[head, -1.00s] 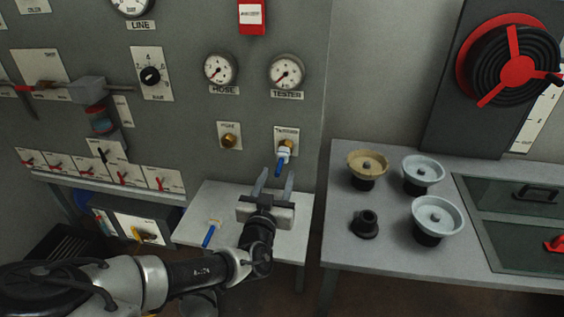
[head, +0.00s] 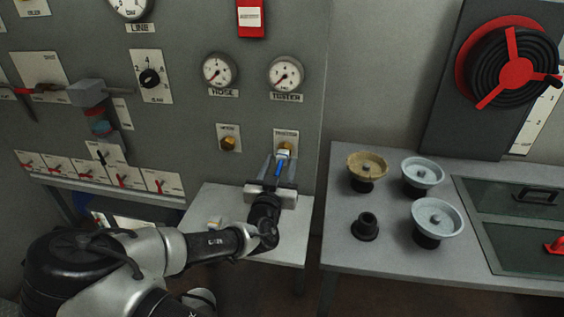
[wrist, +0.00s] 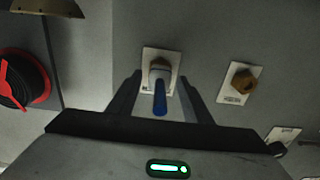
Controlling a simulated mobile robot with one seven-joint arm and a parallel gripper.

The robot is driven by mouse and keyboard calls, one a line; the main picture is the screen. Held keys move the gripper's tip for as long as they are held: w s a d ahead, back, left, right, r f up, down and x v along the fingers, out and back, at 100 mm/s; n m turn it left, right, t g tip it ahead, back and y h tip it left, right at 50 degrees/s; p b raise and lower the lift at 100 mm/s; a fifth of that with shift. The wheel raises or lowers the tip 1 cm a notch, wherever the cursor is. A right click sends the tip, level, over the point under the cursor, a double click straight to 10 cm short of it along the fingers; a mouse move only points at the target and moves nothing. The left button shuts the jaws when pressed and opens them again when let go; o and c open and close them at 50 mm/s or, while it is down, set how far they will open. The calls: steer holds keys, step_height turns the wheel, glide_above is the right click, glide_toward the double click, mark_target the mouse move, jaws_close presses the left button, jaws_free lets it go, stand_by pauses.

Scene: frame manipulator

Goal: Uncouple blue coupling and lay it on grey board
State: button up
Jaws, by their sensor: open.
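The blue coupling (head: 280,168), white with a blue end, sits on the brass fitting of the right-hand plate under the tester gauge. It also shows in the wrist view (wrist: 160,98), pointing out from its plate. My gripper (head: 279,166) is open, with one finger on each side of the coupling. In the wrist view the gripper's fingers (wrist: 158,92) stand apart, with the coupling between them; I cannot tell whether they touch it. The grey board (head: 210,200) is the pale shelf below the panel, partly hidden by my arm.
A bare brass fitting (head: 229,143) is left of the coupling. A small white piece (head: 214,223) lies on the board beside my arm.

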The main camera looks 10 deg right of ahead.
mark_target(278, 172)
steer(key=shift+x, duration=1.1)
steer(key=shift+b, duration=0.45)
stand_by(0.4)
jaws_close()
steer(key=shift+v, duration=3.05)
